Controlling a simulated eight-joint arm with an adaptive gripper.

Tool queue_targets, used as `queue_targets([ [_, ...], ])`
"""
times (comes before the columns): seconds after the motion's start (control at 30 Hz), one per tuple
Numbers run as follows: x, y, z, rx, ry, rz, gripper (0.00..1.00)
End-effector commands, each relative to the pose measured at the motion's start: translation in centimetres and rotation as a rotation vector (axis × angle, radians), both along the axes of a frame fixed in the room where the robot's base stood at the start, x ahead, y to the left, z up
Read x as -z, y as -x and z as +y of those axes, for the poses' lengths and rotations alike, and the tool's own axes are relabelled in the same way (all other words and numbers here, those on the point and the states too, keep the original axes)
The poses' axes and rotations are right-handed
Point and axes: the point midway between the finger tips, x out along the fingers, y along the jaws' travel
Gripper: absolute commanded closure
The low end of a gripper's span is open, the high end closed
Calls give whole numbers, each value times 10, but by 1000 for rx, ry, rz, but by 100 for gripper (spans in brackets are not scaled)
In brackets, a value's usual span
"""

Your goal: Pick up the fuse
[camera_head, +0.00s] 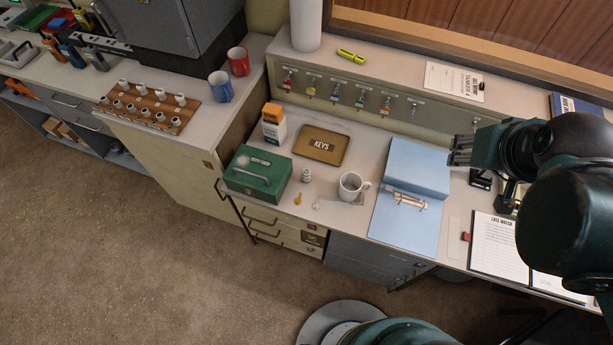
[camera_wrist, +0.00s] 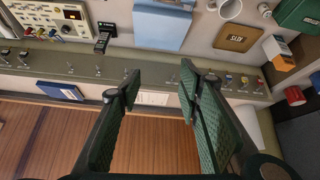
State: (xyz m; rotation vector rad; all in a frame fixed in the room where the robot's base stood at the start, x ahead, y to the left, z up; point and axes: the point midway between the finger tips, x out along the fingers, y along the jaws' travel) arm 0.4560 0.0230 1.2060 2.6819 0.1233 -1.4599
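No single thing is plainly marked as the fuse. Several white, fuse-like pieces stand on a wooden board (camera_head: 151,107) on the left counter in the head view. A small white cylinder with a dark band (camera_head: 306,175) stands on the desk between the green box and the white mug; I cannot tell if it is a fuse. My gripper (camera_head: 457,151) is raised at the right, near the blue binder's upper right corner and far from both. In the wrist view my gripper (camera_wrist: 156,90) has its fingers apart with nothing between them.
A green cash box (camera_head: 258,173), brown keys tray (camera_head: 325,145), white mug (camera_head: 350,187) and open blue binder (camera_head: 409,190) occupy the desk. A key rack (camera_head: 338,94) runs along the back. Red (camera_head: 238,61) and blue (camera_head: 220,86) mugs stand near the wooden board.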

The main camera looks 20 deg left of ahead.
Motion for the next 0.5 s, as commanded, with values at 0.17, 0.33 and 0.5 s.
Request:
queue_targets([
  [0.17,13,-16,22,-95,32,37,65],
  [0.33,25,-30,44,-187,64,73,65],
  [0.5,39,-42,67,-279,95,108,65],
])
